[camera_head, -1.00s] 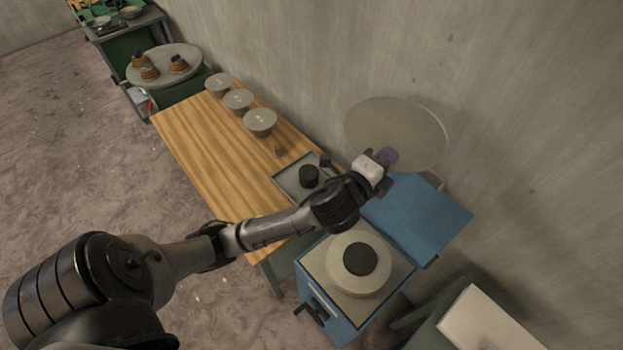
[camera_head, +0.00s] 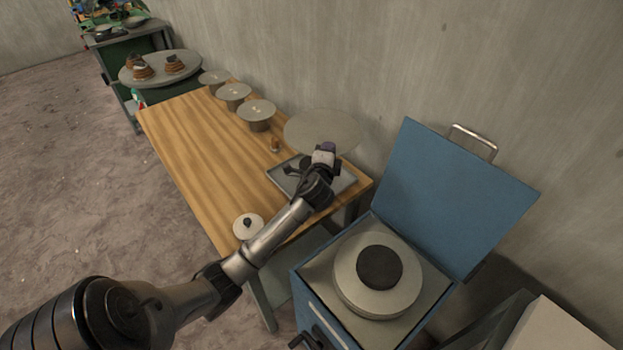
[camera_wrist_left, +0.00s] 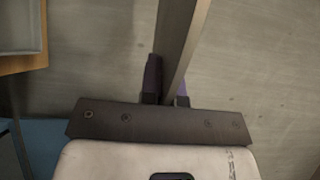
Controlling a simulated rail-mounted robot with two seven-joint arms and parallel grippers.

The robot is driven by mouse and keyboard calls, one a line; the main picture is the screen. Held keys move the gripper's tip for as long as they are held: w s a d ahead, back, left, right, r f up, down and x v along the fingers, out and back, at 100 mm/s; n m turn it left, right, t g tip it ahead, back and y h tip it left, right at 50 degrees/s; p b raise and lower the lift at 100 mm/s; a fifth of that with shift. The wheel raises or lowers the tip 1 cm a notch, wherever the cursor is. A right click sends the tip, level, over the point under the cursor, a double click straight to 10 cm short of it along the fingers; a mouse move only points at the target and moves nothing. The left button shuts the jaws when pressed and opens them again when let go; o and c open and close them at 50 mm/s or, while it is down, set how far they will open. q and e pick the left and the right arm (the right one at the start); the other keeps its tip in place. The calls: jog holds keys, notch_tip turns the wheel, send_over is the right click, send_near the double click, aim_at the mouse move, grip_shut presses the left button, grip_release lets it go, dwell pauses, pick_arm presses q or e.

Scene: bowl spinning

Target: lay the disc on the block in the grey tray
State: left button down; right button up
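The flat round grey disc (camera_head: 315,128) is in the fingers of my left gripper (camera_head: 327,147), held by its near edge. In the head view it appears above and behind the grey tray (camera_head: 345,182). The left wrist view shows the disc (camera_wrist_left: 182,45) edge-on between the purple fingers of the left gripper (camera_wrist_left: 167,93). The tray lies on the wooden table's right end. A dark block (camera_head: 305,163) is in the tray, largely hidden by my left arm and gripper. My right gripper is not in view.
A blue box with its lid (camera_head: 440,195) up stands right of the table, with a round wheel (camera_head: 345,280) inside. Several grey bowls (camera_head: 257,112) line the table's back edge.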

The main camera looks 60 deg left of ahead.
pick_arm(q)
jog(key=shift+n+g+y, duration=0.4)
jog(key=shift+g+y, duration=0.1)
jog(key=a+f+b, duration=0.1)
jog(key=f+b, duration=0.1)
jog(key=f, duration=0.3)
jog(key=a+f+b, duration=0.1)
jog(key=f+b, duration=0.1)
jog(key=f, duration=0.3)
jog(key=s+a+f+b, duration=0.1)
jog(key=f+b, duration=0.2)
jog(key=f, duration=0.2)
jog(key=shift+a+f, duration=0.3)
jog(key=shift+a, duration=0.05)
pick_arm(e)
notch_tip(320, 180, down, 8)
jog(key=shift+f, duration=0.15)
pick_arm(q)
jog(key=shift+w, duration=0.1)
jog(key=shift+f, duration=0.15)
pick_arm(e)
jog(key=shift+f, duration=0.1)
pick_arm(q)
jog(key=c, duration=1.8)
grip_release()
jog(key=shift+f, duration=0.15)
jog(key=o, duration=0.5)
jog(key=shift+c, duration=0.2)
